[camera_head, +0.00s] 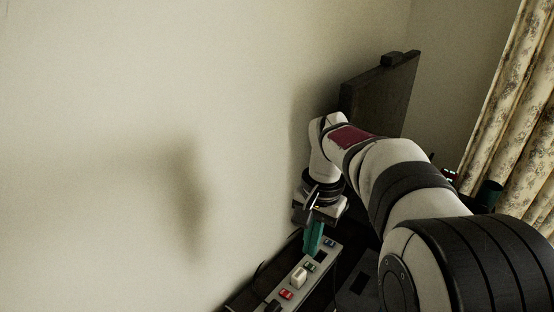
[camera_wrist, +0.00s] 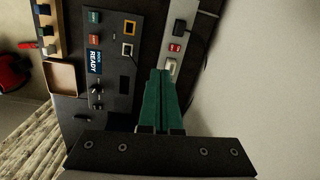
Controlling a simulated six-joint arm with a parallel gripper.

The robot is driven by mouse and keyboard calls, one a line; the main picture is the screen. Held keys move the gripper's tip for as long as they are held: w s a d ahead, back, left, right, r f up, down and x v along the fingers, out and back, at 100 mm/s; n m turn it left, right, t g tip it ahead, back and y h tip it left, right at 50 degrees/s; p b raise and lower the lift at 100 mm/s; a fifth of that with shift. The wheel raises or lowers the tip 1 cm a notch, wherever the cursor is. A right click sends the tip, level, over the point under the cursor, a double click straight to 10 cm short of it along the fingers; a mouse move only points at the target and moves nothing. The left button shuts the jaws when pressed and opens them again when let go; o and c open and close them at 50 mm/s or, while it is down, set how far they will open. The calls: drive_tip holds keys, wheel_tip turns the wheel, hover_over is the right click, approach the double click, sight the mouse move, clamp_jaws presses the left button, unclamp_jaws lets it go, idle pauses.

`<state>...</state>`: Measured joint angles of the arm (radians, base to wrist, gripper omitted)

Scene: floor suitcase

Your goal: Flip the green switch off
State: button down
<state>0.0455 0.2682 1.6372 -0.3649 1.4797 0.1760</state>
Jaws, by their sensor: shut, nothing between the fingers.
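A long narrow switch strip (camera_head: 322,275) carries a row of coloured rocker switches along the wall. The green switch (camera_head: 310,267) sits on it between a blue switch and a white one. My gripper (camera_head: 309,254) has teal fingers, pressed together and empty, pointing down just beside the green switch. I cannot tell whether the fingertips touch it. In the wrist view, my gripper (camera_wrist: 160,74) reaches over the strip, just short of the white switch (camera_wrist: 171,68), and appears to hide the green switch. Whether the green switch is on or off is too small to tell.
A red switch (camera_head: 286,294) and a blue switch (camera_head: 329,243) share the strip. Beside it is a dark control panel (camera_wrist: 114,70) with knobs, a small "READY" display (camera_wrist: 94,61) and an orange-framed switch (camera_wrist: 130,28). The bare wall (camera_head: 150,150) stands close on the other side.

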drive_tip(key=m, duration=0.1)
hover_over(307, 263)
wheel_tip(307, 263, down, 7)
drive_tip(key=shift+r+h, duration=0.25)
drive_tip(key=shift+h, duration=0.15)
wheel_tip(307, 263, down, 14)
drive_tip(key=shift+a, duration=0.1)
drive_tip(key=shift+f, duration=0.25)
